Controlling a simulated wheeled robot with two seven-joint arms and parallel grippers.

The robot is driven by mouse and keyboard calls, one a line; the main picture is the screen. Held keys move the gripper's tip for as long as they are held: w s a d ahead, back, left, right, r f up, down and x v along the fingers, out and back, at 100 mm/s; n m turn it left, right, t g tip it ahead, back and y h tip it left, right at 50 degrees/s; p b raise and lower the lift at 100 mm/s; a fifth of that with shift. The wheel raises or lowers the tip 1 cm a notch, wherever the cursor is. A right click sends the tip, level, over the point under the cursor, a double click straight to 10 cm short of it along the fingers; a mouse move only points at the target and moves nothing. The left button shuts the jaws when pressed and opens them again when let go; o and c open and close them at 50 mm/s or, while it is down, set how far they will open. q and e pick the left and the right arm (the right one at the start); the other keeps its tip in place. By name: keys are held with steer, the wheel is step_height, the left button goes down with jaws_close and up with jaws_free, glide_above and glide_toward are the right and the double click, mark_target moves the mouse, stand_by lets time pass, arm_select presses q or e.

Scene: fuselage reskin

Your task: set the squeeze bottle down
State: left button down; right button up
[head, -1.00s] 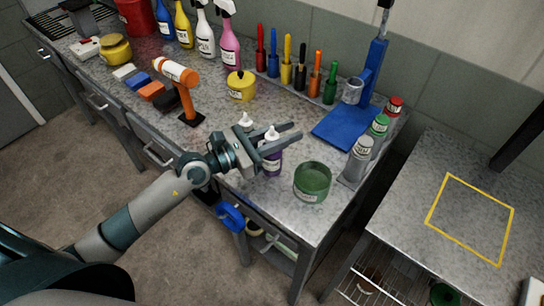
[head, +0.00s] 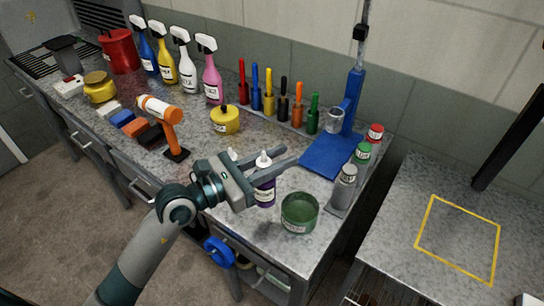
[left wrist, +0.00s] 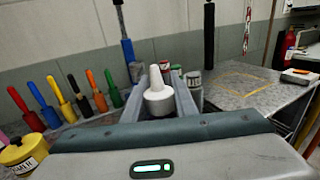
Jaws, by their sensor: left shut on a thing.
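The squeeze bottle (head: 264,189) is dark purple with a white nozzle cap and a pale label. It stands upright over the front part of the workbench. My left gripper (head: 277,170) is shut on it, one finger on each side. In the left wrist view the white nozzle (left wrist: 158,93) shows between the two fingers. I cannot tell whether the bottle's base touches the bench. A second white nozzle tip (head: 232,155) shows just behind my gripper, its body mostly hidden. My right gripper is in neither view.
A green tub (head: 299,213) stands just right of the bottle. Grey, green and red-topped cans (head: 344,185) line the bench's right edge. A yellow outlined square (head: 458,240) marks clear room on the right table.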

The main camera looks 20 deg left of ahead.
arm_select(q)
steer(key=s+d+r, duration=0.4)
steer(key=s, duration=0.1)
steer(key=shift+s+d+r+p, duration=0.15)
steer(key=shift+s+d+p, duration=0.15)
steer(key=shift+p, duration=0.1)
stand_by(0.4)
